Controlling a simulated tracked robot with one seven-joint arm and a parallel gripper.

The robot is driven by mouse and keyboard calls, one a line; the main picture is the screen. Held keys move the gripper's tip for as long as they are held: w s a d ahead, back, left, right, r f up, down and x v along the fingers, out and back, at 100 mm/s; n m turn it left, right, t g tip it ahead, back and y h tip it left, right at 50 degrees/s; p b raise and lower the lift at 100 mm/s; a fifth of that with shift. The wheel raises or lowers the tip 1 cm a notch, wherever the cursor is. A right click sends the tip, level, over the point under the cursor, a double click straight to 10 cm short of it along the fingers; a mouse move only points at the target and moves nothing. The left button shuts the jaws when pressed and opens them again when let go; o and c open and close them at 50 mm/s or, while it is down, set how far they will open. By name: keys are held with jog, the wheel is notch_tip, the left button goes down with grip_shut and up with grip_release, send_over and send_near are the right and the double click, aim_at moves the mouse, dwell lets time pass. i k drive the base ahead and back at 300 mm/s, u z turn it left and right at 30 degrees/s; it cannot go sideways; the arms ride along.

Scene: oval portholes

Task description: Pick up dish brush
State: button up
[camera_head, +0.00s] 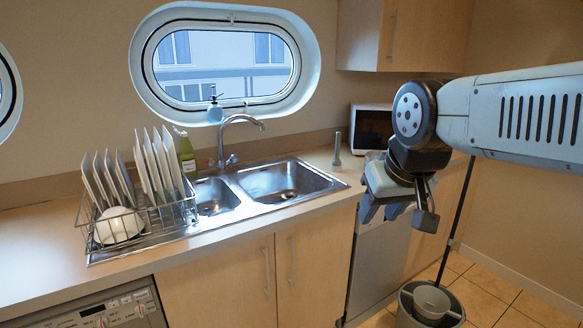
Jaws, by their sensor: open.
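A slim grey upright object (337,149), which looks like the dish brush, stands on the counter to the right of the sink, near the wall. It is small in the view, so its bristles cannot be made out. My gripper (396,213) hangs at the right, in front of the counter edge, with its fingers apart and pointing down. Nothing shows between the fingers. In the picture it is to the right of and below the grey object, and apart from it.
A steel double sink (282,182) with a faucet (236,125) lies left of the grey object. A dish rack (147,226) with several plates stands further left. A microwave (371,127) is at the back right. A bucket (430,304) with a mop stands on the floor.

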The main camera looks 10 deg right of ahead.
aim_at(336, 163)
jog(key=u, duration=0.05)
jog(key=i, duration=1.1)
